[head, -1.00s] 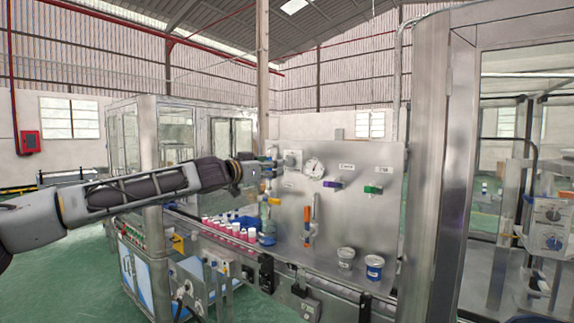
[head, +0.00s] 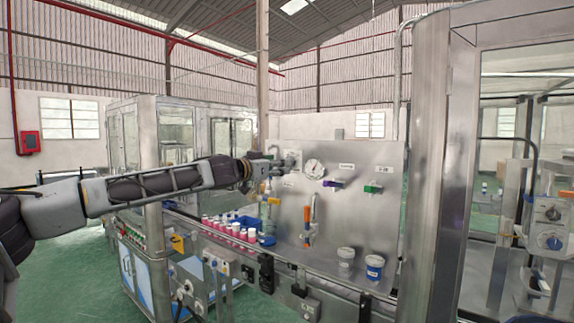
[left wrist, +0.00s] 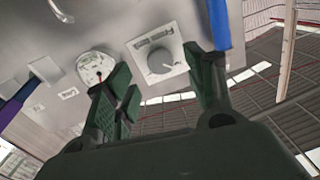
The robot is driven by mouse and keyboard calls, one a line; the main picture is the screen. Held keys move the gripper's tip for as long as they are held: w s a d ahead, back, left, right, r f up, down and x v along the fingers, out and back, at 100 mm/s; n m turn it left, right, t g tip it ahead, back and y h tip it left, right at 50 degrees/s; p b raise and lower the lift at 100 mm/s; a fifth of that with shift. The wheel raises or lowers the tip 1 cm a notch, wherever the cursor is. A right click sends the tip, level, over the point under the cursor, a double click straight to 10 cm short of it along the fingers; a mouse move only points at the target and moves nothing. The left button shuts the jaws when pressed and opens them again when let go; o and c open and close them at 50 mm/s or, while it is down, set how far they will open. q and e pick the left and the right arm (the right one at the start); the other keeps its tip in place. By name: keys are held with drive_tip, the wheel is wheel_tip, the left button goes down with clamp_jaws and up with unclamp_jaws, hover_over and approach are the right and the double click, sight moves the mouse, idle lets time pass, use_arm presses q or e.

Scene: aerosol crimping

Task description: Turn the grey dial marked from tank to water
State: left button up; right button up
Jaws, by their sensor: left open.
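The grey dial (left wrist: 160,60) sits on a square white plate on the steel panel; in the left wrist view it lies between and beyond my two fingers. The plate's lettering is too small to read. My left gripper (left wrist: 165,88) is open and empty, with its dark green pads on either side of the dial's plate, apparently short of touching it. In the head view my left gripper (head: 272,167) is in front of the panel's upper left, partly hiding the dial's plate (head: 292,159). My right gripper is not in view.
A round gauge (head: 314,169) is right of the dial, with purple (head: 332,184) and green (head: 372,188) handles beyond. An orange handle (head: 308,214), pink-and-white bottles (head: 237,230) and two tubs (head: 374,266) are lower down. A steel post (head: 428,160) stands at right.

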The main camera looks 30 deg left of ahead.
use_arm(q)
drive_tip(key=shift+w+d, duration=0.15)
drive_tip(key=shift+w, duration=1.3)
drive_tip(key=shift+w+d, duration=0.1)
drive_tip(key=shift+w, duration=1.35)
drive_tip(key=shift+c, duration=0.3)
drive_tip(key=c, duration=0.9)
